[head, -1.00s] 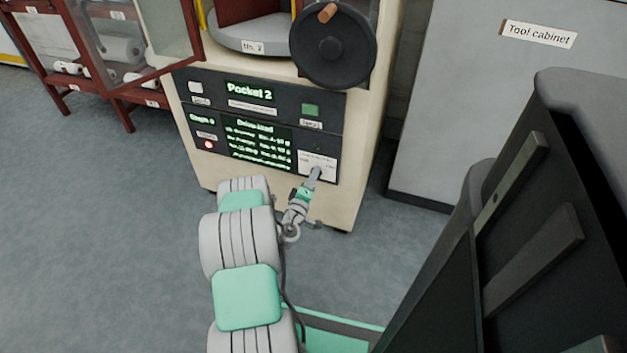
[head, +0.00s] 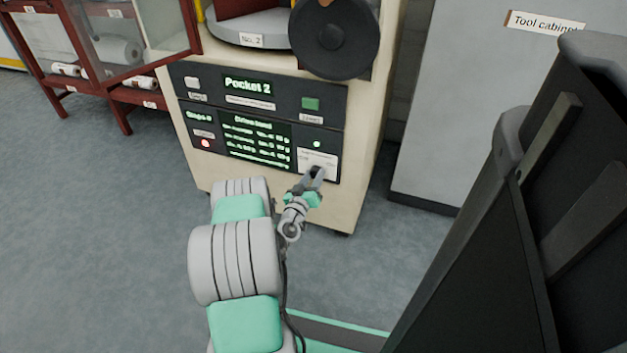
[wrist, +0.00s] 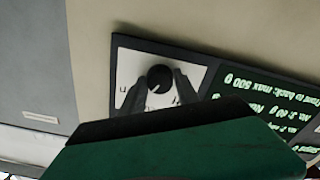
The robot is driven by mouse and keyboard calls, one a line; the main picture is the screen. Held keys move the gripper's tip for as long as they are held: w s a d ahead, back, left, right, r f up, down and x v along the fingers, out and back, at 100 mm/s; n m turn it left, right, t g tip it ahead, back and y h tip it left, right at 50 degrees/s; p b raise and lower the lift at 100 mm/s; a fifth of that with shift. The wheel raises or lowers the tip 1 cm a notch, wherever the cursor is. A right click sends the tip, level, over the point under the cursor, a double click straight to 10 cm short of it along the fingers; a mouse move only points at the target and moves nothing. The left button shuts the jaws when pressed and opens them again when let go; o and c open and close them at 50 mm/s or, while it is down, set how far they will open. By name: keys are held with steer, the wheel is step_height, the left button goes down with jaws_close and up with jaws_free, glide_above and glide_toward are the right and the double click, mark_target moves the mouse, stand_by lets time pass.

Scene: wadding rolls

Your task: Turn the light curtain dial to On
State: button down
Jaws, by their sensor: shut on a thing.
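The light curtain dial (wrist: 159,79) is a dark round knob with a pale pointer line, on a white plate (wrist: 128,66) at the lower right of the machine's control panel. In the head view the white plate (head: 318,157) shows, but my gripper hides most of the dial. My gripper (head: 316,174) reaches up to the plate from below. In the wrist view my gripper (wrist: 158,88) has one finger on each side of the dial and is shut on it. The plate's lettering is too small and partly covered to read.
The black panel has a green-text display (head: 256,140), a green button (head: 310,104) and a red light (head: 206,143). A green light (head: 317,144) glows above the plate. A black handwheel (head: 335,38) is above. A grey tool cabinet (head: 440,110) stands at right.

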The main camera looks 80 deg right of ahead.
steer(key=shift+m, duration=0.5)
steer(key=shift+b, duration=0.3)
steer(key=c, duration=0.9)
jaws_free()
steer(key=a+p, duration=0.1)
steer(key=a, duration=0.6)
steer(key=shift+w+a+p, duration=0.35)
steer(key=shift+a, duration=0.05)
